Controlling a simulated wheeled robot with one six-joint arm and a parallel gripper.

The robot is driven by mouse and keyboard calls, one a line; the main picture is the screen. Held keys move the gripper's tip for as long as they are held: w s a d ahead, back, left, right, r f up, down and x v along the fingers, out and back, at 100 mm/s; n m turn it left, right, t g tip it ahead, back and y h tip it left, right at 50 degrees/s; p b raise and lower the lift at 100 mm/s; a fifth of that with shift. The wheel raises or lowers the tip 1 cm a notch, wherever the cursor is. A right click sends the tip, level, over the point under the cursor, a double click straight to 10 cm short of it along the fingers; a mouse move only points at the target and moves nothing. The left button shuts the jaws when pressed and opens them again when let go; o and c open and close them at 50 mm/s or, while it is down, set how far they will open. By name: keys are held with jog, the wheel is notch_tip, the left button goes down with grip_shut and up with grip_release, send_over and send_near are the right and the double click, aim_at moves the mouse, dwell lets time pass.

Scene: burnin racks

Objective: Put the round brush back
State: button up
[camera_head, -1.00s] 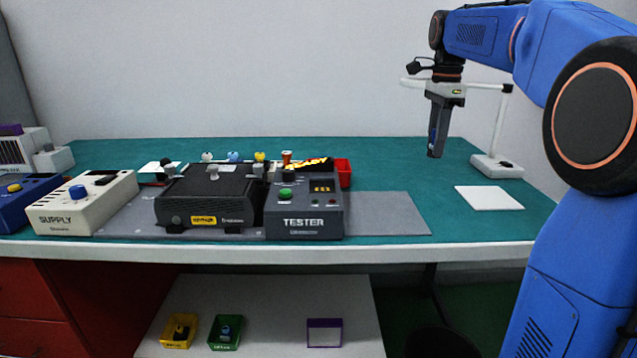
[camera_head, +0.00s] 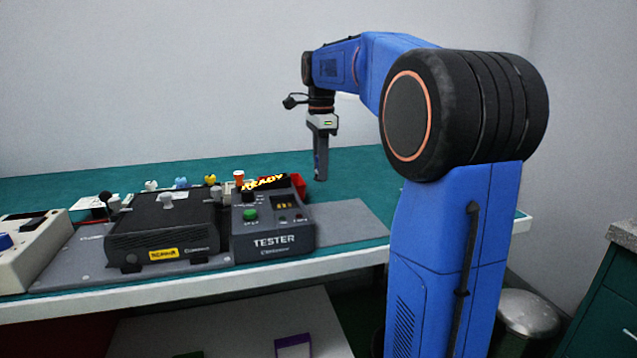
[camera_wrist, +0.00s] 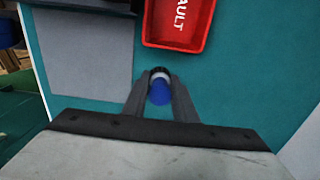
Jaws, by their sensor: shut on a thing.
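My gripper (camera_head: 320,165) hangs pointing down above the green bench top, right of the tester. It is shut on a small round thing, seen end-on in the wrist view, with a blue part (camera_wrist: 159,93), a white band and a dark rim. I take it for the round brush; its bristles cannot be made out. In the head view it is mostly hidden between the fingers.
The tester (camera_head: 272,228) and a black device (camera_head: 165,232) stand on a grey mat (camera_head: 350,222). A red tray (camera_wrist: 180,38) marked FAULT lies beyond my gripper. A purple-edged item (camera_head: 293,345) sits on the shelf below.

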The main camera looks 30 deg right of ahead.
jog(key=shift+d+f, duration=0.1)
jog(key=shift+f, duration=2.05)
jog(key=shift+f, duration=0.1)
jog(key=o, duration=1)
jog(key=shift+o, duration=0.2)
notch_tip(320, 180, up, 12)
jog(key=shift+r, duration=0.1)
jog(key=shift+s, duration=0.1)
